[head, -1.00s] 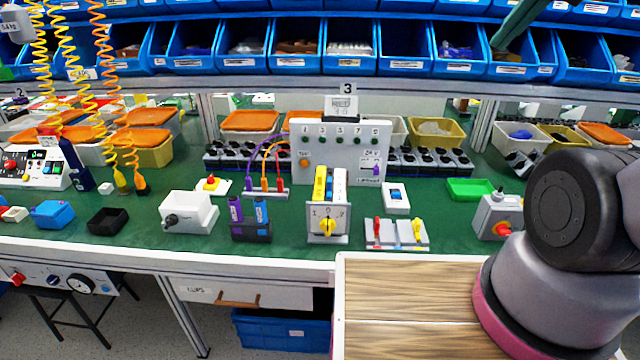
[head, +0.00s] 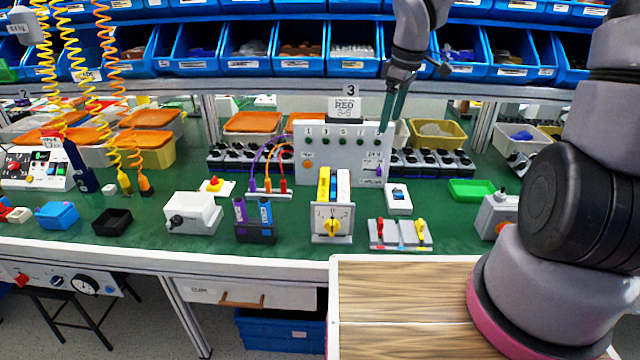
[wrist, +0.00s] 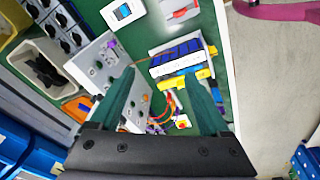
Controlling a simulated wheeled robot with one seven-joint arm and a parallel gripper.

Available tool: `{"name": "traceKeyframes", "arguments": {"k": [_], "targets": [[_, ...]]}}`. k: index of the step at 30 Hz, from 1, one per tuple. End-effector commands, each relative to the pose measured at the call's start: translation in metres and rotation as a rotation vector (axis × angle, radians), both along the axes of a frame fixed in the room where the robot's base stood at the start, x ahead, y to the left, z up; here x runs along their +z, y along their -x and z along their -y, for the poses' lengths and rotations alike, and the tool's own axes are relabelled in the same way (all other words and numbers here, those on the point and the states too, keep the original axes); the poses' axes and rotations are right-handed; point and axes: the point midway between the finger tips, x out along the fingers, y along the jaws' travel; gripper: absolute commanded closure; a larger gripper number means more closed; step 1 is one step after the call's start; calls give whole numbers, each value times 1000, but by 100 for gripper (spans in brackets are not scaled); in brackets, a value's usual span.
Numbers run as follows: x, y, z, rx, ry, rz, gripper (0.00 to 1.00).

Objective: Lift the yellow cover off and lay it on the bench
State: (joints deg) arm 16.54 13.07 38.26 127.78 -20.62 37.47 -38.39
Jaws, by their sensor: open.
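The rotary switch box (head: 332,223) stands upright at the middle front of the green bench, with a pale dial face and a yellow knob (head: 332,228). Behind its face stand yellow, blue and white blocks; the upright yellow piece (head: 323,183) is at the left. I cannot tell for sure which yellow part is the cover. In the wrist view, the yellow piece (wrist: 172,83) lies beside white and blue strips, with the knob (wrist: 212,51) at their right. My gripper (head: 392,117) is open and empty, its green fingers pointing down behind and right of the switch; it also shows in the wrist view (wrist: 160,75).
A white panel (head: 340,150) with cables stands behind the switch, close to my gripper. Purple-blue blocks (head: 253,220) stand left of the switch and red and yellow levers (head: 400,233) right. Bare green bench shows between the items.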

Motion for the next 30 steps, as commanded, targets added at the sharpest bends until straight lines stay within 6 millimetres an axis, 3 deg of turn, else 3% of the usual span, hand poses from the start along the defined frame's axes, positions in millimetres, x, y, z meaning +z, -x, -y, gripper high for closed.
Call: {"name": "traceKeyframes", "arguments": {"k": [1,6,12,17,24,30], "targets": [[-17,-5,-12,78,-25,-23,20],[-51,-17,-55,336,-126,-36,20],[-67,-24,-88,504,-224,-14,20],[-76,-26,-99,543,-249,-4,20],[-110,-26,-114,543,-247,-5,20],[-124,-26,-119,542,-246,-3,20]]}}
